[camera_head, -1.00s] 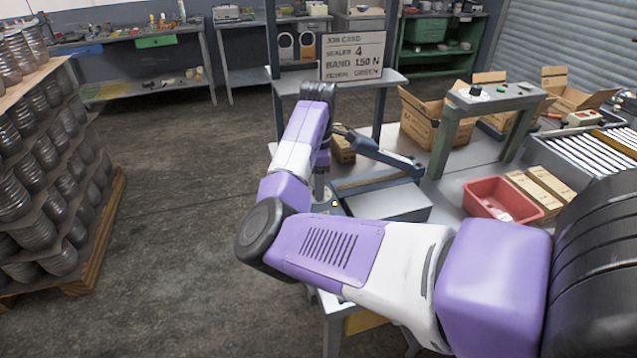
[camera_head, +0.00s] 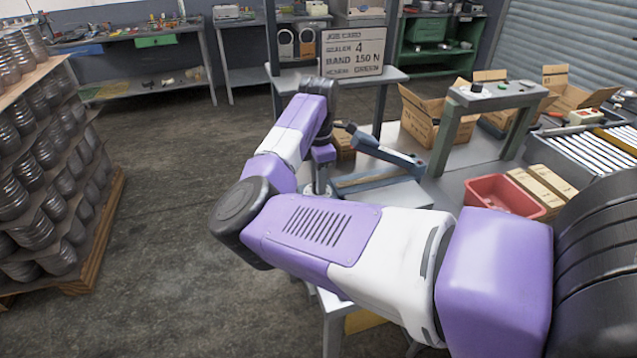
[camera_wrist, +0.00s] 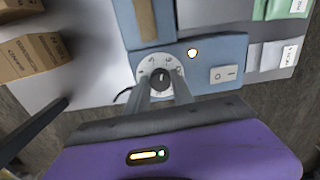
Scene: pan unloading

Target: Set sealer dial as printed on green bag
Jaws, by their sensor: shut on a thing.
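The blue sealer (camera_wrist: 215,52) has a white dial plate (camera_wrist: 146,71) with a black knob (camera_wrist: 160,77) and printed marks too small to read surely. My gripper (camera_wrist: 160,86) is shut on the dial knob, one finger on each side. In the head view, the sealer (camera_head: 385,200) with its raised arm (camera_head: 385,152) is partly hidden behind my arm. A pale green bag (camera_wrist: 285,8) lies at the top right of the wrist view, its label print unreadable. A paler bag (camera_wrist: 275,55) lies below it.
A job card (camera_head: 352,53) reads sealer 4, band 150 N, and green in its last line. A white rocker switch (camera_wrist: 224,74) and a lit lamp (camera_wrist: 192,53) sit right of the dial. Cardboard boxes (camera_wrist: 32,55) and a red bin (camera_head: 500,192) stand nearby.

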